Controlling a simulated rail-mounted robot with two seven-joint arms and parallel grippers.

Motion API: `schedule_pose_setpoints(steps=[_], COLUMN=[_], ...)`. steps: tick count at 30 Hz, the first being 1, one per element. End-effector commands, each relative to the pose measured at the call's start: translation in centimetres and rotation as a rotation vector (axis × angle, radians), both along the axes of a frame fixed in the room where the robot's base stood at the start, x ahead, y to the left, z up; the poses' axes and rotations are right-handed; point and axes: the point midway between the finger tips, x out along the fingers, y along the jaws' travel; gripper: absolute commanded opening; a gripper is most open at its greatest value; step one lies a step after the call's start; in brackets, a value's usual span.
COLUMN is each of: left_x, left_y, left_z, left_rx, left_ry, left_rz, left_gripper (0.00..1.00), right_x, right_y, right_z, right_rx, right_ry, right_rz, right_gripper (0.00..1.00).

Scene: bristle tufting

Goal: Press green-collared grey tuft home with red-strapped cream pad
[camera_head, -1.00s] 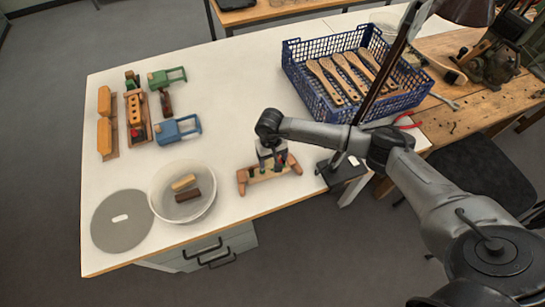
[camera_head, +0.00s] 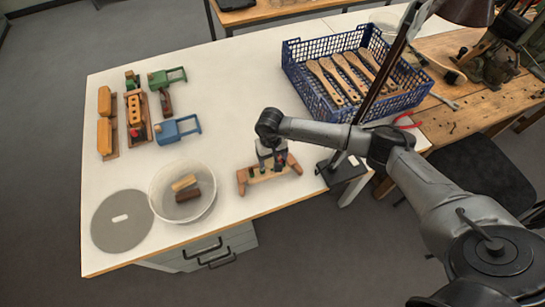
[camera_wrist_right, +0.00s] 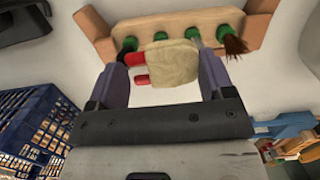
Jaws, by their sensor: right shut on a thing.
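My right gripper (camera_wrist_right: 165,80) is shut on a cream pad (camera_wrist_right: 172,63) with red straps (camera_wrist_right: 138,68) at its left side. In the head view this gripper (camera_head: 268,160) is over the wooden block (camera_head: 250,178) at the table's front edge. In the right wrist view the block (camera_wrist_right: 180,22) has a row of green collars. A grey tuft (camera_wrist_right: 198,44) shows at one green collar (camera_wrist_right: 193,33), just right of the pad. A brown tuft (camera_wrist_right: 236,45) sticks out of the rightmost collar. The pad overlaps part of the row; I cannot tell whether it touches a tuft. My left gripper is out of view.
A clear bowl (camera_head: 157,205) with two blocks and a grey disc (camera_head: 121,238) are left of the block. A blue crate (camera_head: 309,87) of wooden brushes stands behind it. Green, blue and orange wooden pieces are at the back left. The table's middle is clear.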

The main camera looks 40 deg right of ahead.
Motion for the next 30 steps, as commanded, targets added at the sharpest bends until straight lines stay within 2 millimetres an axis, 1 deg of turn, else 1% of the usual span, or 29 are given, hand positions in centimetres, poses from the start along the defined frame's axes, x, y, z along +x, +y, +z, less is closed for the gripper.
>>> schedule_pose_setpoints(steps=[20, 30], left_x=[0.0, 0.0], left_y=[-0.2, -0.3], left_z=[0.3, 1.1], left_rx=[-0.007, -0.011], left_ry=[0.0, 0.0], left_rz=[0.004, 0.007], left_gripper=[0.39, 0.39], right_x=[0.0, 0.0], right_y=[0.0, 0.0], right_z=[0.9, 2.5], right_rx=[0.0, 0.001], right_ry=[0.0, -0.001], right_rz=[0.001, 0.0], right_gripper=[0.46, 0.46])
